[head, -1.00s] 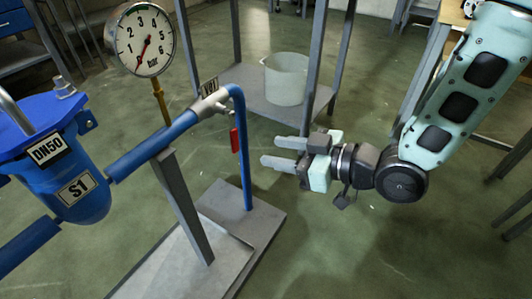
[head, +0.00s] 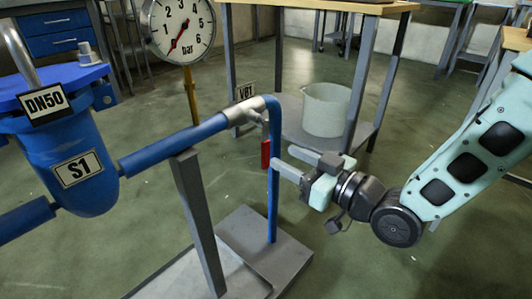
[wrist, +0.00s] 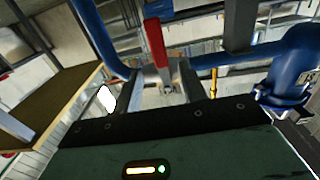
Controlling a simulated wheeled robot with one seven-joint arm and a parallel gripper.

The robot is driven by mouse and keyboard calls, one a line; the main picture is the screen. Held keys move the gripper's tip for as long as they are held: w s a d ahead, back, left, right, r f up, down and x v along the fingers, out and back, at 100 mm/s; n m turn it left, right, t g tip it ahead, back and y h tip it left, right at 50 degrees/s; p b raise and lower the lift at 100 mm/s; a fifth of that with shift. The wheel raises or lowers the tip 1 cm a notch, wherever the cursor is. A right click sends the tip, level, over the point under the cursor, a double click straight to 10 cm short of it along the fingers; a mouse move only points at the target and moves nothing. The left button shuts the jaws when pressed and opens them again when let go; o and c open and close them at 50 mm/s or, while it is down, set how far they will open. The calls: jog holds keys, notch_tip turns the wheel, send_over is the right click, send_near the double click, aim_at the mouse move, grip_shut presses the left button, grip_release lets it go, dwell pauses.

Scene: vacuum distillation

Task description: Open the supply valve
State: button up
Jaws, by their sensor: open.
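The supply valve (head: 247,112) sits on the blue pipe near its bend, beside a small tag. Its red lever (head: 265,154) hangs down alongside the vertical pipe. In the wrist view the red lever (wrist: 155,45) appears ahead, in line with the gap between the fingers. My gripper (head: 283,158) is open and empty, just right of the vertical pipe and at about the lever's height, its fingers pointing left toward it. Whether a fingertip touches the pipe or lever I cannot tell. In the wrist view my gripper (wrist: 157,83) shows both fingers apart.
The blue strainer marked S1 (head: 75,160) is at left. A pressure gauge (head: 180,27) stands behind the pipe. A grey post (head: 198,215) and base plate (head: 265,250) support the pipe. A white bucket (head: 325,110) sits on a table's lower shelf behind. Open floor lies at right.

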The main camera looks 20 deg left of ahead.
aim_at(267, 148)
jog(key=b+x, duration=0.2)
jog(key=x, duration=0.5)
grip_shut()
